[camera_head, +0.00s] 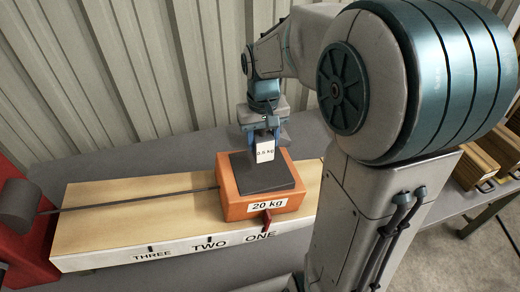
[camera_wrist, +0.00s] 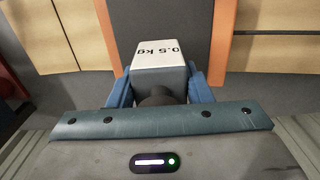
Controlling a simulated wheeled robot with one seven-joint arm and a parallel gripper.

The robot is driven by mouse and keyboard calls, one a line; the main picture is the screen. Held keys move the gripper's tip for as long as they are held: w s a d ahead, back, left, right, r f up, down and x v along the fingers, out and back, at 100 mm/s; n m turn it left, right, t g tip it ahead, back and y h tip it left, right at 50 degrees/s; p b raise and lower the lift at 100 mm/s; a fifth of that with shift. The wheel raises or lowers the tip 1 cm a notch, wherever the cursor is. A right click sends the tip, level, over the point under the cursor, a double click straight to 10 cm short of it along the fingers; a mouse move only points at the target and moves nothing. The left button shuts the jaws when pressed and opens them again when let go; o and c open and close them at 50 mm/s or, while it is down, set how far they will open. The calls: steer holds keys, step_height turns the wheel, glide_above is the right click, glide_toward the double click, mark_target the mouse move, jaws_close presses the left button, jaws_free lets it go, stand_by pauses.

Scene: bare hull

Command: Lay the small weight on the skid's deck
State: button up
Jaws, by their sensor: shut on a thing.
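The small weight, a grey block with a white "0.5 kg" label (camera_head: 265,152), is held in my gripper (camera_head: 265,134). In the wrist view the weight (camera_wrist: 160,62) sits between the two blue fingers of my gripper (camera_wrist: 160,90), which are shut on it. The skid (camera_head: 246,207) is an orange block labelled "20 kg". Its dark grey deck (camera_head: 262,178) lies directly below and in front of the weight. The weight is over the rear part of the deck; I cannot tell whether it touches.
The skid stands on a pale wooden track (camera_head: 130,215) marked ONE, TWO, THREE. A thin rod or cord (camera_head: 130,200) runs left from it to a grey cylinder (camera_head: 19,203) on a red block. A ribbed wall (camera_head: 120,80) stands behind. Wooden boxes (camera_head: 480,160) are at right.

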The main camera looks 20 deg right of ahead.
mark_target(260, 152)
steer(key=shift+a+f, duration=0.3)
steer(key=shift+f, duration=1.85)
steer(key=shift+w, duration=0.1)
steer(key=shift+f, duration=0.2)
steer(key=o, duration=1.3)
steer(key=shift+o, duration=0.2)
steer(key=shift+r, duration=0.15)
